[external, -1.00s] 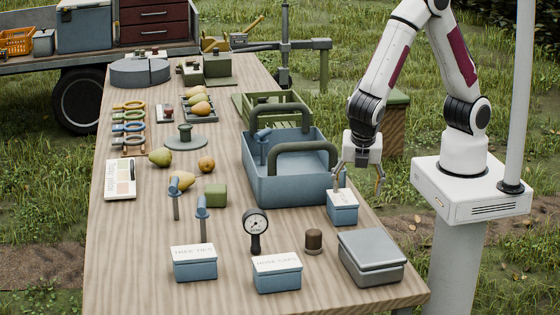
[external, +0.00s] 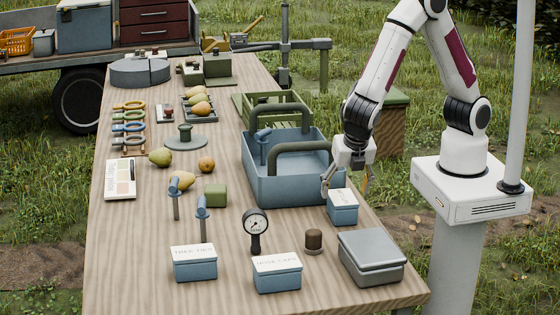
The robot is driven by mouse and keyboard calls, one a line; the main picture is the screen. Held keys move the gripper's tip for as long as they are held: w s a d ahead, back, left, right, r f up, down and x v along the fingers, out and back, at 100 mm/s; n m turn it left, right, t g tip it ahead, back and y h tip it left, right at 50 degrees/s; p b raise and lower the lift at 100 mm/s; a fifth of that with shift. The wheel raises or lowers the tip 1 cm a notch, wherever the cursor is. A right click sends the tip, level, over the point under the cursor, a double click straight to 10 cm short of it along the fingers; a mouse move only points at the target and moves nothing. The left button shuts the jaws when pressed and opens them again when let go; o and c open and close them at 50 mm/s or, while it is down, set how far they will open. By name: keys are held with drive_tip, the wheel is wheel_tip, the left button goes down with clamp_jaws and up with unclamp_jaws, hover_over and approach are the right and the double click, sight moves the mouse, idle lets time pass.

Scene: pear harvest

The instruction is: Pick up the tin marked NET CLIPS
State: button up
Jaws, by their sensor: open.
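Three blue tins with white lids stand on the wooden table (external: 140,225). The tin beside the blue tote (external: 290,190) has a lid whose lettering I cannot read; this tin (external: 342,213) is near the table's right edge. The front left tin (external: 195,268) seems to read TREE TIES. The front middle tin (external: 277,278) seems to read HOSE CAPS. My gripper (external: 345,188) is open and empty, pointing down just above or behind the unread tin's lid. Its fingers appear toward either side of that lid; I cannot tell whether they touch it.
The blue tote's wall and thick green handle (external: 305,150) are close left of my gripper. A grey lidded box (external: 371,258), a brown cylinder (external: 313,240) and a dial gauge (external: 256,228) stand in front. Pears and hammer-like tools lie farther left.

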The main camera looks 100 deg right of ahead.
sight(344, 198)
drive_tip(key=shift+x, duration=1)
drive_tip(key=shift+f, duration=0.1)
drive_tip(key=shift+x, duration=2.5)
drive_tip(key=shift+s, duration=0.1)
drive_tip(key=c, duration=1.4)
